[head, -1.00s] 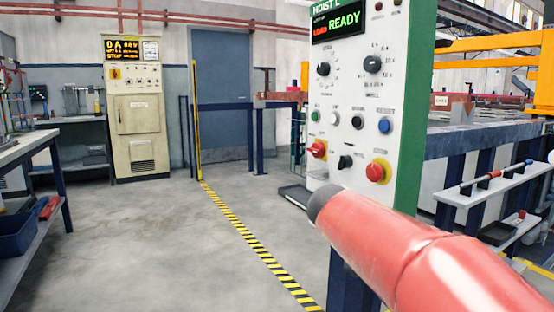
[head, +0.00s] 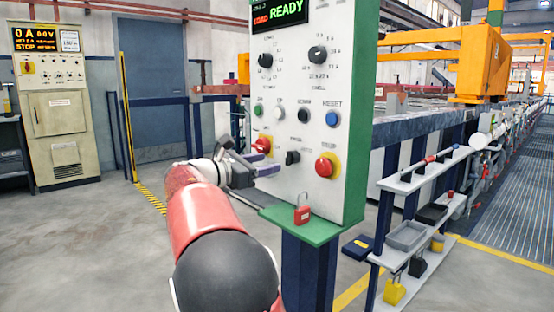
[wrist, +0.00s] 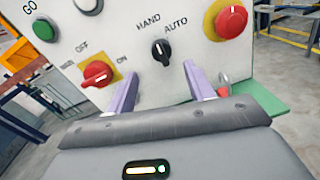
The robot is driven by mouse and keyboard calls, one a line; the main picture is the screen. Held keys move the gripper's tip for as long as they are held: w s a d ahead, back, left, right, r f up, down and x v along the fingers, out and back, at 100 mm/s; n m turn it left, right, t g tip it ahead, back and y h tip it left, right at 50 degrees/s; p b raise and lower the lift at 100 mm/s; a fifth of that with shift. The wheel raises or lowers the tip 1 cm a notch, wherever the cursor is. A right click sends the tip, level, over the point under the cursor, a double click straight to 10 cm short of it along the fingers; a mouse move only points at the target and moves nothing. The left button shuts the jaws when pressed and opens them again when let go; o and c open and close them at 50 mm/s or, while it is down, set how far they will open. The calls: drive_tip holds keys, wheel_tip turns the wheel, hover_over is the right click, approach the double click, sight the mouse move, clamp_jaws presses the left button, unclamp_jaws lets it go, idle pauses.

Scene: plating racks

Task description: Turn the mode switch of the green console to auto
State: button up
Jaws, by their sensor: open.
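The green console (head: 357,120) has a white front panel and stands in the middle of the head view. Its mode switch (head: 292,157) is a small black knob low on the panel. In the wrist view the mode switch (wrist: 161,52) sits below the words HAND and AUTO; its pale pointer mark is too small to read surely. My gripper (head: 267,159) is open, its purple fingers pointing at the panel just left of the switch in the head view. In the wrist view the fingertips (wrist: 161,70) lie either side of and below the knob, apparently apart from it.
A red rotary switch (wrist: 97,73) on a yellow plate is left of the knob, and a red emergency button (wrist: 231,21) is right. A red padlock (head: 302,214) stands on the green ledge below. A shelf rack (head: 408,187) stands right of the console.

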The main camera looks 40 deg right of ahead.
sight(286, 158)
drive_tip(key=d, duration=0.7)
drive_tip(key=shift+d, duration=0.1)
drive_tip(key=shift+c, duration=0.4)
drive_tip(key=c, duration=0.9)
drive_tip(key=shift+m, duration=0.3)
drive_tip(key=m+b, duration=0.2)
drive_tip(key=m, duration=0.3)
drive_tip(key=shift+f+b, duration=0.15)
drive_tip(key=shift+b, duration=0.15)
drive_tip(key=m+b, duration=0.1)
drive_tip(key=m, duration=0.2)
drive_tip(key=m+b, duration=0.2)
drive_tip(key=m, duration=0.1)
drive_tip(key=shift+t+y, duration=0.3)
drive_tip(key=shift+s, duration=0.1)
